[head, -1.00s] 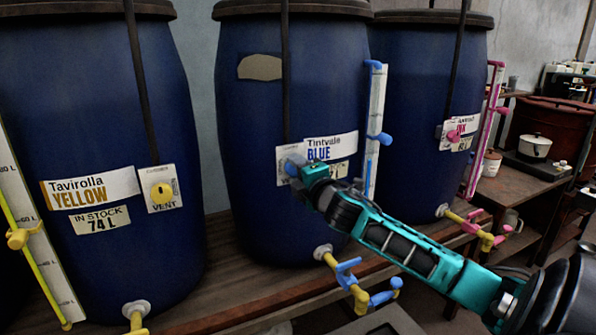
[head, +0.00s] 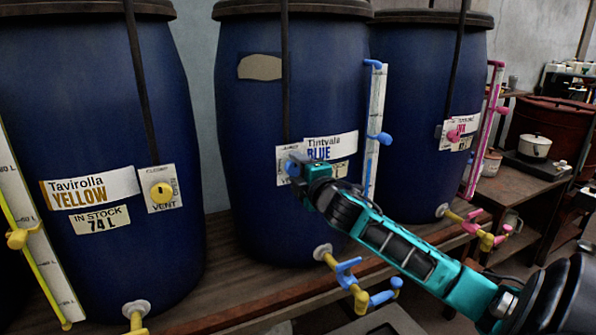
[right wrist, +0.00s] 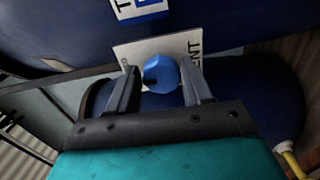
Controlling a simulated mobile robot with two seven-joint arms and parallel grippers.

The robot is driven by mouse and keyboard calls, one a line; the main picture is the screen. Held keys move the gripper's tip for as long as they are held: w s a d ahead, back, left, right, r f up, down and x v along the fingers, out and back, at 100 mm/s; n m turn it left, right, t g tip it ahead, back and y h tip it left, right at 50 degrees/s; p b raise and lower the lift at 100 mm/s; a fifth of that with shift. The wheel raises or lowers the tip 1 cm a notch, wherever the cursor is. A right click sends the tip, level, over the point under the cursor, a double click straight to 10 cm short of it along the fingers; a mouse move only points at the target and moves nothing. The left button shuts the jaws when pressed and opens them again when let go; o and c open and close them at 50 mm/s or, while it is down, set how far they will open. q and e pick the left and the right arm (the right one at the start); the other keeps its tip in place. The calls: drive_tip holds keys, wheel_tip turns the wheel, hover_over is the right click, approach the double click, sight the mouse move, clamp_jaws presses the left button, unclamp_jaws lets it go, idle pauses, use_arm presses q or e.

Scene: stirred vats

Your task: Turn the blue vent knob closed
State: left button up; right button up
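The blue vent knob (head: 291,168) sits on a white plate on the middle vat (head: 265,120), beside the Tintvale BLUE label (head: 330,147). In the right wrist view the round blue knob (right wrist: 161,72) shows in front of its white plate, with a dark mark on its lower left. My right gripper (right wrist: 158,75) is open, with one finger on each side of the knob. A gap shows at the left finger; I cannot tell whether the right finger touches. In the head view the right gripper (head: 300,168) partly covers the knob and plate. My left gripper is not in view.
A vat with a yellow vent knob (head: 161,193) stands to the left and one with a pink knob (head: 453,136) to the right. A blue-clamped level gauge (head: 376,130) and a tap with blue handles (head: 348,275) are close to my right arm.

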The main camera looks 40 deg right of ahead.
drive_tip(key=o, duration=0.3)
drive_tip(key=shift+s+a+f, duration=0.1)
drive_tip(key=v, duration=1.2)
drive_tip(key=shift+s+b, duration=0.3)
drive_tip(key=shift+s, duration=0.05)
